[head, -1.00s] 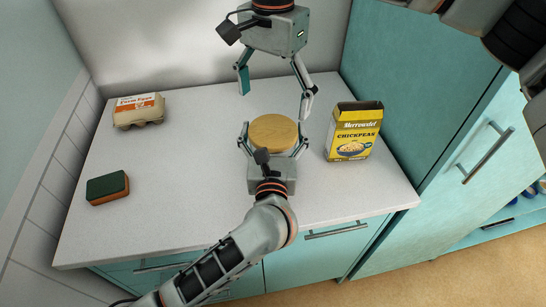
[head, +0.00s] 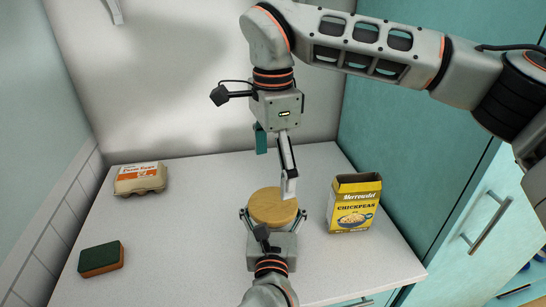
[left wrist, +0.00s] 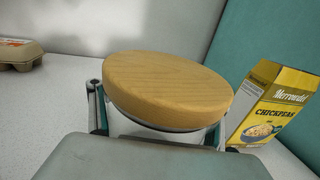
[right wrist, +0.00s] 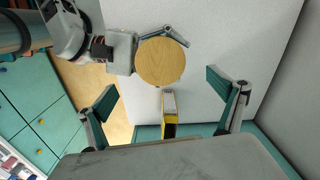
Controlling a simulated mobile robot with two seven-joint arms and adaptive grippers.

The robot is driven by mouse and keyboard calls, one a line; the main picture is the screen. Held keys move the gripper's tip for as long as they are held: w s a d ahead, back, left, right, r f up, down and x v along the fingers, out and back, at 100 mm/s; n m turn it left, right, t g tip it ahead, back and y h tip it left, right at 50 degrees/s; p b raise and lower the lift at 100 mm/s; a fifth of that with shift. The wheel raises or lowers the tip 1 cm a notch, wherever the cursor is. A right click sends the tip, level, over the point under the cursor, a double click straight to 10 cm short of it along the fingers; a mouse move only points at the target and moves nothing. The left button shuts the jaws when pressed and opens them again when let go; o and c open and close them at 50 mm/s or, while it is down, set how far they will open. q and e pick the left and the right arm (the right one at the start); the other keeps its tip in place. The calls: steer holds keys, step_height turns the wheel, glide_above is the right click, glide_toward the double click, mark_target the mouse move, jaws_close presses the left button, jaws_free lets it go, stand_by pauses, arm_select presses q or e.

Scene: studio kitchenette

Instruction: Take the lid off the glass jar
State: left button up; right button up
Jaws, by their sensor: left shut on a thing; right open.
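The glass jar is mostly hidden under its round wooden lid (head: 273,206); a little of the glass jar (left wrist: 125,126) shows below the lid in the left wrist view. The lid (left wrist: 165,88) sits level on the jar. My left gripper (head: 272,215) is shut around the jar's body, below the lid. My right gripper (head: 275,166) is open and empty, pointing down above the lid. In the right wrist view the lid (right wrist: 160,61) lies off-centre, toward the top, beyond the open fingers (right wrist: 162,92).
A yellow chickpea box (head: 354,203) stands right of the jar, close to it. An egg carton (head: 140,178) and a sponge (head: 101,259) lie on the left of the white counter (head: 180,230). A teal cabinet (head: 400,120) bounds the right side.

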mark_target(273, 204)
steer(key=f+m, duration=0.2)
steer(key=m, duration=0.5)
steer(key=f+m, duration=0.3)
steer(key=m, duration=0.4)
steer(key=f+m, duration=0.3)
steer(key=m, duration=0.5)
steer(key=shift+s+f, duration=0.2)
steer(key=c, duration=1.3)
